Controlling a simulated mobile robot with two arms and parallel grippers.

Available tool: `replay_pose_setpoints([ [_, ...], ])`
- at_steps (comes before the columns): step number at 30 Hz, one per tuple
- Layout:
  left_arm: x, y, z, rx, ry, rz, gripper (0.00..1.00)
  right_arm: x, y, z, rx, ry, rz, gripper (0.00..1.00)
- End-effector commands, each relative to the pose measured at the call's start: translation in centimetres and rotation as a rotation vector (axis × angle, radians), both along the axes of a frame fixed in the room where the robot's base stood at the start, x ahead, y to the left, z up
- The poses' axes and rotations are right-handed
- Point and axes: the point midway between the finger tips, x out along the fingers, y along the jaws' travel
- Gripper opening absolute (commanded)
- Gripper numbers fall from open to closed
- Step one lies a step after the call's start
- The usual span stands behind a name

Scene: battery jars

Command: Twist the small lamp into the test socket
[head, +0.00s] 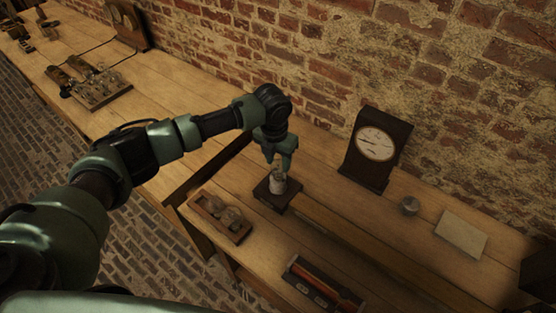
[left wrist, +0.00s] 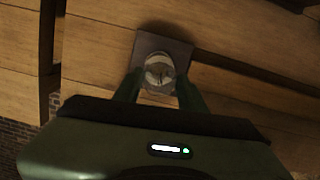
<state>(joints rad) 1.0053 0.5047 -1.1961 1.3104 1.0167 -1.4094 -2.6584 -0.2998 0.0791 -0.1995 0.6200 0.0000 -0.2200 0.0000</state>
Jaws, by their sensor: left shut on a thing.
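The test socket (head: 279,185) is a pale grey cylinder standing upright on a dark square base (head: 268,196) on the bench. My left gripper (head: 280,166) points down directly over it, its fingertips at the socket's top. The gripper is shut on the small lamp, which is mostly hidden by the fingers in the head view. In the left wrist view the fingers (left wrist: 159,88) flank a round pale shape, the lamp over the socket (left wrist: 159,70), with the dark base (left wrist: 178,48) behind. I cannot tell how deep the lamp sits. My right gripper is not in view.
A wooden tray (head: 207,222) with rounded glass pieces lies front left of the socket. A dark case (head: 313,290) with an orange-red bar lies in front. A dial meter (head: 375,147), a small metal cup (head: 409,206) and a pale card (head: 461,234) are to the right. A brick wall stands behind.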

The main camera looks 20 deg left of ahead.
Motion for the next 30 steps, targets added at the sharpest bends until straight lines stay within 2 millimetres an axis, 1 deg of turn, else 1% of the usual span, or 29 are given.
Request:
replay_pose_setpoints([
  [5, 0.0, 0.0, -0.1, 0.000, 0.001, -0.005, 0.00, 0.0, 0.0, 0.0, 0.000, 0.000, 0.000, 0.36],
  [6, 0.0, 0.0, -0.1, 0.000, 0.001, -0.004, 0.46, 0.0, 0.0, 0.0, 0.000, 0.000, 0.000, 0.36],
  [8, 0.0, 0.0, -0.1, 0.000, 0.001, -0.004, 0.63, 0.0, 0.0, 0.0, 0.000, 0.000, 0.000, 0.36],
  [9, 0.0, 0.0, -0.1, 0.000, 0.001, -0.004, 0.66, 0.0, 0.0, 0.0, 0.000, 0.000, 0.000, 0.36],
  [17, 0.0, 0.0, 0.0, 0.000, 0.001, -0.002, 0.66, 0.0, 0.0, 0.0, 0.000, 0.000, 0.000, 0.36],
  [20, 0.0, -0.1, 0.1, 0.000, 0.002, 0.027, 0.66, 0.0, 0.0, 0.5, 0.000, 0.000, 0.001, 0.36],
  [30, 0.0, -0.1, 0.4, -0.001, 0.002, 0.357, 0.66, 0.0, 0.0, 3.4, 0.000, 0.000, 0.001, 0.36],
])
